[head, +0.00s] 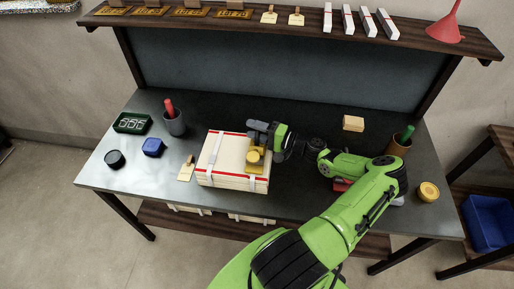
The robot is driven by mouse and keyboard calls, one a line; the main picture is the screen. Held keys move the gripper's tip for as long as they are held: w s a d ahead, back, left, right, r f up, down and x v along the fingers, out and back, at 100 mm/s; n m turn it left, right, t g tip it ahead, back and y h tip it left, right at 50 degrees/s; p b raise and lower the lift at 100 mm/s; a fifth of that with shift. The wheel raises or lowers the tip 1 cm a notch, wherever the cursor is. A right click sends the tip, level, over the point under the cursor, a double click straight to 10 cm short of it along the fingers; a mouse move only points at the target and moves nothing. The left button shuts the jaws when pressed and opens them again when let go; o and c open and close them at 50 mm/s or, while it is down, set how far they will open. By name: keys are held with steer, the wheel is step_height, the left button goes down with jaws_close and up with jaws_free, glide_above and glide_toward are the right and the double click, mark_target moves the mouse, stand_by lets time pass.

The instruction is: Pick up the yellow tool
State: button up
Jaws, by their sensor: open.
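A yellow tool (254,163) with a round part rests on the right side of a pale wooden box (222,176) with red edges and white straps. My gripper (255,134) is open, reaching in from the right at the box's back right corner. It is just behind the yellow tool and partly overlaps it in the picture. Whether the fingers touch the tool or are above it, I cannot tell. Part of the tool is hidden by my gripper.
On the grey table (115,180), left of the box, are a tag (186,169), a blue item (153,147), a black round item (114,159), a green tray (132,122) and a grey cup (174,125). A wooden block (353,124) and a yellow round item (428,191) lie right.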

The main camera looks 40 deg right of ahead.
steer(key=shift+w+a, duration=0.15)
steer(key=shift+w, duration=0.25)
jaws_close()
stand_by(1.0)
